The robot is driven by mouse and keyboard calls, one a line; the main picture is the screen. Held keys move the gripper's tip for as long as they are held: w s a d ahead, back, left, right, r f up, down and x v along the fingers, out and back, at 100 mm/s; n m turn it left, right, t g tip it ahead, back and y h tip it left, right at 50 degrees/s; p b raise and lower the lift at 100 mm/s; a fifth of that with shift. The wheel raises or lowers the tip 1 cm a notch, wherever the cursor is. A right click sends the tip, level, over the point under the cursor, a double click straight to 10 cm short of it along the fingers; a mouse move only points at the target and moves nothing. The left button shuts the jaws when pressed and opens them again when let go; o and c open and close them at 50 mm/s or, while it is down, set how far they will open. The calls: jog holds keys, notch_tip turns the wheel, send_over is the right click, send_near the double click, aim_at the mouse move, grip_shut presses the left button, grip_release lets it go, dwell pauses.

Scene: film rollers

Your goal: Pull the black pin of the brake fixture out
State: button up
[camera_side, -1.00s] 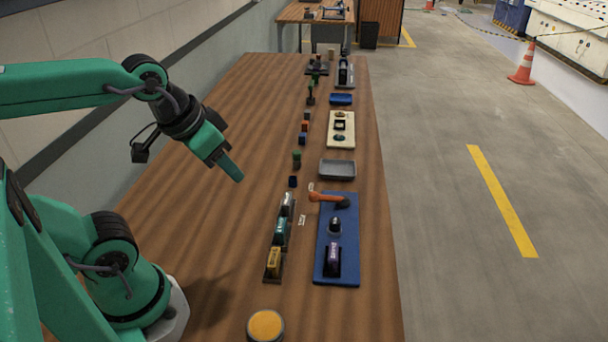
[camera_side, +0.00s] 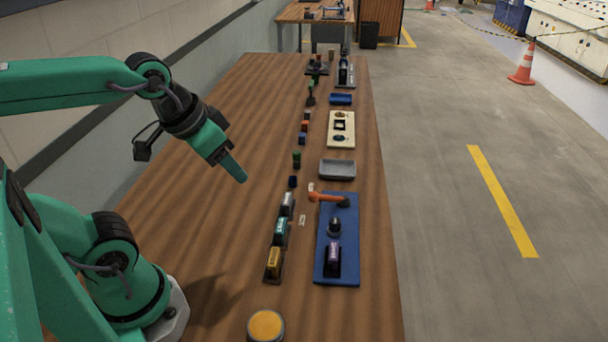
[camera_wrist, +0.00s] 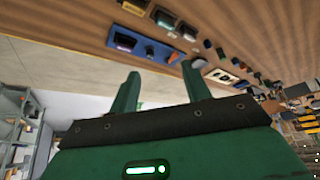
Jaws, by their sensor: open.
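My gripper (camera_side: 236,172) hangs in the air over the left part of the wooden table, well apart from every object. In the wrist view its two green fingers (camera_wrist: 162,84) stand apart with nothing between them. A blue board (camera_side: 323,271) on the near right carries an orange lever (camera_side: 327,198) with a dark end, a dark knob (camera_side: 334,227) and a purple-labelled block (camera_side: 333,257). Dark fixtures stand at the far end, one on the left (camera_side: 316,67) and one on the right (camera_side: 345,73). I cannot tell which is the brake fixture, and no black pin is clear.
Labelled blocks (camera_side: 281,232) stand left of the blue board. A grey tray (camera_side: 337,169), a cream board (camera_side: 333,138) and a blue tray (camera_side: 340,99) lie beyond. A yellow-topped button (camera_side: 265,325) is at the near edge. The table's left side is clear.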

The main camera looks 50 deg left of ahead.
jog(key=w, duration=0.1)
jog(key=g, duration=0.5)
send_over(335, 220)
jog(key=f, duration=1.3)
jog(key=shift+s, duration=0.2)
jog(key=shift+w+f+g, duration=0.2)
jog(key=shift+f+g, duration=0.1)
jog(key=shift+f, duration=0.05)
jog(key=shift+f, duration=0.1)
jog(key=shift+f, duration=3.8)
